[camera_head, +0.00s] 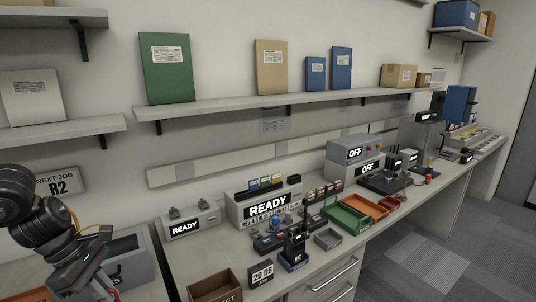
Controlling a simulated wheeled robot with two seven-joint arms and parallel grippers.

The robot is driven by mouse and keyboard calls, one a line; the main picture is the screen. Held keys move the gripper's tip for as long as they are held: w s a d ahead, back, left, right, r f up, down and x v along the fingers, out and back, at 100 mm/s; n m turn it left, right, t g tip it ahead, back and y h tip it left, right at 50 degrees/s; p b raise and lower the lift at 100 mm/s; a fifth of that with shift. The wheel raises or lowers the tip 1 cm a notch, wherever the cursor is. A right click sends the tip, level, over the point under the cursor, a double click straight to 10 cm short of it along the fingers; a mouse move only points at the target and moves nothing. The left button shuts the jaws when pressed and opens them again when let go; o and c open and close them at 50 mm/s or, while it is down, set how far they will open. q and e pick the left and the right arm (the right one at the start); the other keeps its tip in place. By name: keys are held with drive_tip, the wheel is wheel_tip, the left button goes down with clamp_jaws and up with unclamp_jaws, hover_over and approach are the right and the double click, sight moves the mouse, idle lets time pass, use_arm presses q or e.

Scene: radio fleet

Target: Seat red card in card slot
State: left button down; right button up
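My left gripper (108,291) points down at the lower left, over or beside a grey bin. Its fingertips run near the picture's bottom edge, with a small red patch by them. I cannot tell whether that patch is a card, or whether the fingers are open. My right gripper is out of view.
A smaller READY box (188,229), a brown tray (213,285), a 20 06 display (261,274), handheld radios (295,245), a green tray (343,222) and an orange tray (368,205) crowd the bench. OFF units (352,171) stand behind. Shelves overhang the wall.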

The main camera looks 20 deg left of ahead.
use_arm(q)
drive_tip(key=w+d+f+m+g+b, duration=0.25)
drive_tip(key=d+f+m, duration=0.45)
drive_tip(key=d+f, duration=0.85)
drive_tip(key=w+d+r+m+g+b, duration=0.1)
drive_tip(key=w+d+r+m+g, duration=0.1)
drive_tip(key=w+d+r+m, duration=0.3)
drive_tip(key=w+d, duration=0.2)
drive_tip(key=w, duration=0.1)
drive_tip(key=shift+w+d+r+y+b, duration=0.15)
drive_tip(key=shift+d+y+b, duration=0.2)
drive_tip(key=shift+y, duration=0.05)
